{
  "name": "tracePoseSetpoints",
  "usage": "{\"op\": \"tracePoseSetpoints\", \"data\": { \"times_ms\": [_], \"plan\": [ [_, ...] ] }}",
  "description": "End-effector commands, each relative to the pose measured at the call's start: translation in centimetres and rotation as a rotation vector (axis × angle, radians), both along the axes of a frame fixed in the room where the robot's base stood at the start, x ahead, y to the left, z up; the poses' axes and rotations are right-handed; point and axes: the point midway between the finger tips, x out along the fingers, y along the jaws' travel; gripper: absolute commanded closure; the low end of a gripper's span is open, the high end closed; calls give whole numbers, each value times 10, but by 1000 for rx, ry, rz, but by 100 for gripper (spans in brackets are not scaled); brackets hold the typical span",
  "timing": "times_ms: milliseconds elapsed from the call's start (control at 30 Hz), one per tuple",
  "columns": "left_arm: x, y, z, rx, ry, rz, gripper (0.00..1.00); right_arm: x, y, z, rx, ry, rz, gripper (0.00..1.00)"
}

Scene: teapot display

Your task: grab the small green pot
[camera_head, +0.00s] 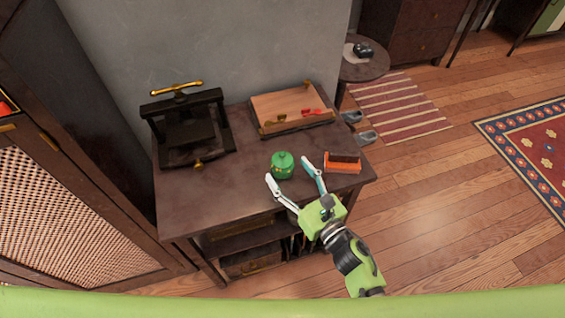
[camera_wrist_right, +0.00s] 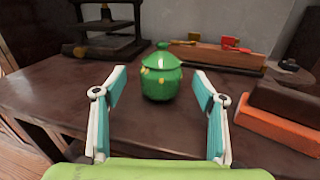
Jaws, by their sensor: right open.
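The small green pot (camera_head: 283,166) stands upright with its lid on, near the front middle of the dark table (camera_head: 222,190). In the right wrist view the pot (camera_wrist_right: 161,75) is straight ahead, a little beyond the open fingers. My right gripper (camera_head: 292,180) is open and empty, reaching over the table's front edge with its fingers pointing at the pot. In the wrist view its fingers (camera_wrist_right: 160,112) stand wide apart to either side of the pot's line, not touching it. My left gripper is not in view.
Orange and brown blocks (camera_head: 342,163) lie close to the right finger. A black press (camera_head: 187,125) stands at the back left. A wooden board with red and yellow items (camera_head: 290,106) lies at the back. The table's front left is clear.

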Motion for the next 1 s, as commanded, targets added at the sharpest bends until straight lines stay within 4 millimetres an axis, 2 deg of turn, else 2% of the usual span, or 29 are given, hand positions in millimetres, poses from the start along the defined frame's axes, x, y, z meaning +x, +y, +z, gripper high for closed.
{"op": "tracePoseSetpoints", "data": {
  "times_ms": [100, 233, 533, 567, 700, 733, 1000],
  "plan": [
    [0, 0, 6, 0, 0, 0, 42, 17, 9, -1, 2, -1, 1, 36],
    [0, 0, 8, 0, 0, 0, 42, 31, 17, -2, 2, -2, 0, 36],
    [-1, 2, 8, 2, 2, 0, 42, 35, 20, -4, 1, 0, 0, 36],
    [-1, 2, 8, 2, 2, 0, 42, 34, 19, -4, 1, 0, 0, 41],
    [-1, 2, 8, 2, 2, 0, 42, 34, 19, -3, 1, 0, 0, 77],
    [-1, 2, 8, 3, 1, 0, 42, 34, 19, -3, 1, 0, 0, 83],
    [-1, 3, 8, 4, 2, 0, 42, 35, 20, -2, 2, -1, 1, 83]
  ]
}}
